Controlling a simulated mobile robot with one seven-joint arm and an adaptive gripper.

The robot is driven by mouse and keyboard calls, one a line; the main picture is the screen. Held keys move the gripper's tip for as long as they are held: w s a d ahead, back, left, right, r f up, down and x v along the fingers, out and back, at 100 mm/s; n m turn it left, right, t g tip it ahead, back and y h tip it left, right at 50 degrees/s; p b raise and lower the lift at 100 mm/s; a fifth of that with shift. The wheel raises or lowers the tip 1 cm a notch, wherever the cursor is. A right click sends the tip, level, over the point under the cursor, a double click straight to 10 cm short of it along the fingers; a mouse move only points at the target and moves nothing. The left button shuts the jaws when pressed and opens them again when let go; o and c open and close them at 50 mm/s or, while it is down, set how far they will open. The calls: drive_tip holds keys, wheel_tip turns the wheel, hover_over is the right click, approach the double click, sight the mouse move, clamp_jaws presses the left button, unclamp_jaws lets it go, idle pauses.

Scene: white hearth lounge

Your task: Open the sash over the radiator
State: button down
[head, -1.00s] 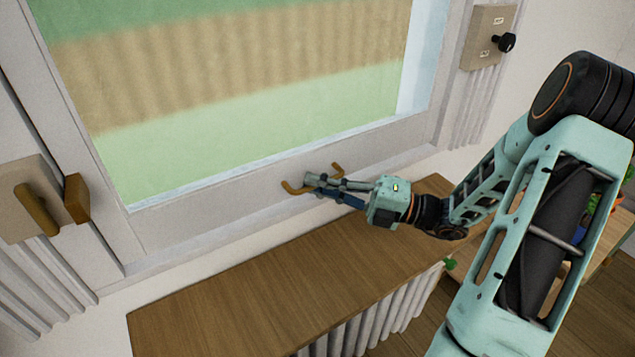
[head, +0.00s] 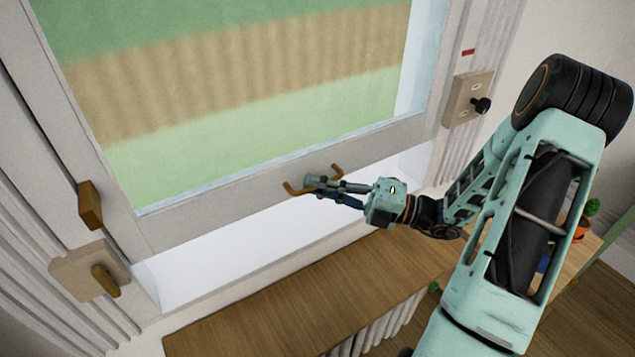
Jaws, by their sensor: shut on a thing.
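The window sash (head: 215,200) has a white frame around a pane showing green and tan bands. Its bottom rail stands raised above the sill, with a bright open gap (head: 230,250) below it. A brass pull handle (head: 296,189) is fixed on the bottom rail. My gripper (head: 318,182) is shut on this handle, around its middle; the fingers hide part of the bar. The radiator (head: 385,325) shows only as white ribs below the wooden shelf (head: 300,285).
A beige plate with a brass lever (head: 105,280) is on the left frame, with a brass block (head: 89,205) above it. A beige plate with a black knob (head: 481,105) is on the right frame. A potted plant (head: 590,208) stands at the right, partly behind my arm.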

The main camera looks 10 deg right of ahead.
sight(319, 151)
wheel_tip(319, 151, up, 9)
drive_tip(key=p, duration=0.8)
drive_tip(key=shift+r, duration=0.1)
drive_tip(key=c, duration=2.1)
unclamp_jaws()
drive_tip(key=shift+d, duration=0.1)
drive_tip(key=v, duration=1.2)
drive_tip(key=shift+s, duration=0.1)
